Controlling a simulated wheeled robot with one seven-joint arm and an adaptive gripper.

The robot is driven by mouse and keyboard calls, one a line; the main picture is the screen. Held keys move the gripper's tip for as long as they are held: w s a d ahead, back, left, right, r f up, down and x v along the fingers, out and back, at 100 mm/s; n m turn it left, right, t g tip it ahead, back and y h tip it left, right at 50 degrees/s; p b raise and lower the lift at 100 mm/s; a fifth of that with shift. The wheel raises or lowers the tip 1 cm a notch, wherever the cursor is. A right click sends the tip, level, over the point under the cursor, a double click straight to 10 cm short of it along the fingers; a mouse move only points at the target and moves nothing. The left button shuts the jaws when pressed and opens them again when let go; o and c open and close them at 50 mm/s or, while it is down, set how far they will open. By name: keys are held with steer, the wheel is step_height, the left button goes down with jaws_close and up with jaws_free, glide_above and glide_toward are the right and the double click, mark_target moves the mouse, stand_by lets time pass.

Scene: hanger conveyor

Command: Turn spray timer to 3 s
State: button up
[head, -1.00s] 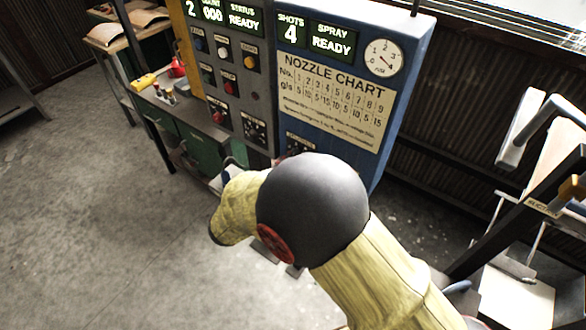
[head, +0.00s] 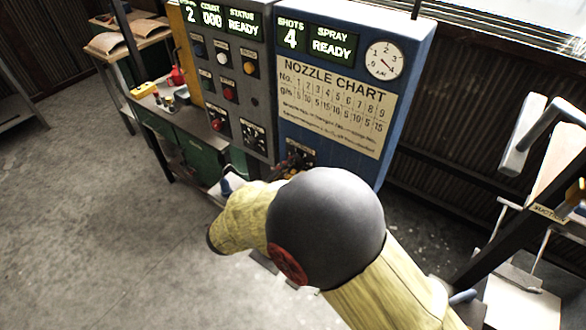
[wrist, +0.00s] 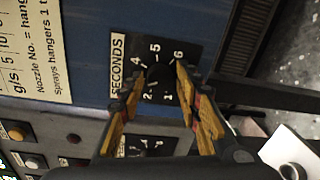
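The spray timer (wrist: 157,57) is a black dial plate on the blue cabinet, labelled SECONDS, with white numbers 1, 2, 4, 5 and 6 readable in the wrist view. The 3 is not readable, and the dark knob's pointer cannot be made out. My gripper (wrist: 161,75) is open, its two yellow-and-dark fingers on either side of the dial's middle. I cannot tell whether they touch the knob. In the head view, the timer plate (head: 301,150) shows low on the blue cabinet, partly hidden by my gripper and arm.
The blue cabinet (head: 398,90) bears a nozzle chart (head: 335,105), a round gauge (head: 384,60) and a display reading SHOTS 4, SPRAY READY. A grey panel (head: 262,115) with buttons and another dial stands to its left. A hanger rack (head: 545,160) is at right.

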steer(key=shift+o, duration=1)
steer(key=v, duration=1.2)
